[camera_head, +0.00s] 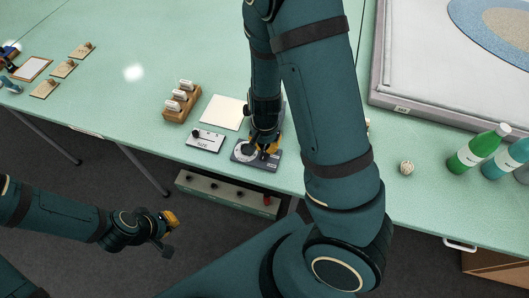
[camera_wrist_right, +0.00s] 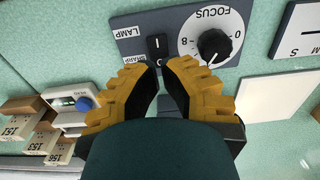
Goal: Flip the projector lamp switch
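In the head view the panel (camera_head: 268,165) lies near the table's front edge, partly hidden by my right arm. My right gripper (camera_wrist_right: 161,66) is over the panel, its yellow-padded fingertips drawn together beside the lower end of the switch. It holds nothing visible; contact with the switch cannot be told. My left gripper (camera_head: 172,234) is away from the table at lower left, fingers apart and empty.
A SIZE slider box (camera_head: 205,140), a cream square plate (camera_head: 222,112) and a wooden block with white pieces (camera_head: 181,101) lie left of the panel. A control box (camera_head: 225,193) sits below the table edge. A ball (camera_head: 407,168) and green bottle (camera_head: 479,149) stand right.

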